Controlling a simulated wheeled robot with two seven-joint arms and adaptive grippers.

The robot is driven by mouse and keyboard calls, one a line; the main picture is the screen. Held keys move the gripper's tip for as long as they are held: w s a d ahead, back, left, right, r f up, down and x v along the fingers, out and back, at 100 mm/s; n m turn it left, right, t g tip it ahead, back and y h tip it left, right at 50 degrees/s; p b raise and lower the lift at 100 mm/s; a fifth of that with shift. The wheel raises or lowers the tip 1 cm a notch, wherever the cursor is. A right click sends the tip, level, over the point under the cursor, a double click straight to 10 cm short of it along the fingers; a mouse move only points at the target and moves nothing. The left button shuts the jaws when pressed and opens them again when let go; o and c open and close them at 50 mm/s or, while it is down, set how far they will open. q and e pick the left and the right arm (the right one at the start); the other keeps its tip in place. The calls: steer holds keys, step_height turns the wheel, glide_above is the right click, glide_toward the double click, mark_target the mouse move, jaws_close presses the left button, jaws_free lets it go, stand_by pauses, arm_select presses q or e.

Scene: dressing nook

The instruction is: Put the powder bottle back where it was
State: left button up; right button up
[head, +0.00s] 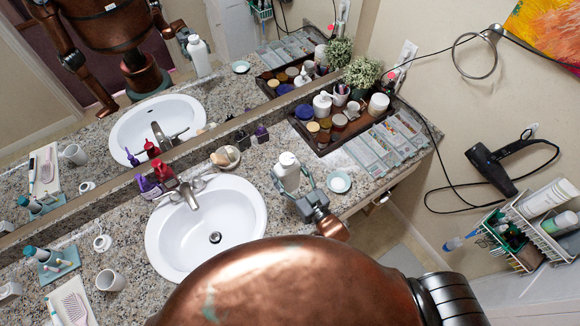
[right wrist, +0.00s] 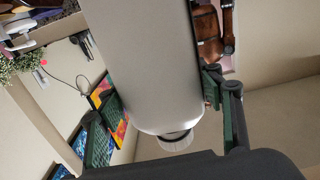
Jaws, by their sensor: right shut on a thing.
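The white powder bottle (head: 287,172) is on the right of the sink in the head view, upright or nearly so, cap up. My right gripper (head: 294,186) is shut around its body. In the right wrist view the plain pale bottle (right wrist: 148,60) fills the middle, with its ribbed cap (right wrist: 176,142) near the bottom, between the two green-sided fingers of the gripper (right wrist: 168,108). Whether the bottle's base touches the counter cannot be told. My left gripper is not directly in view.
The sink (head: 180,245) lies left of the bottle. A small round dish (head: 338,181) is close on the right. A dark tray (head: 322,143) of jars and several palettes (head: 384,148) are behind. Purple and red bottles (head: 163,170) stand behind the sink. Bare counter (head: 258,172) surrounds the bottle.

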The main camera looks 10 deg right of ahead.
steer(key=w+d+f+b, duration=0.1)
steer(key=w+d+f, duration=0.2)
steer(key=w+f, duration=0.9)
steer(key=shift+d, duration=0.15)
steer(key=shift+f, duration=0.1)
steer(key=shift+f, duration=0.15)
steer(key=o, duration=1.4)
steer(key=v, duration=1.2)
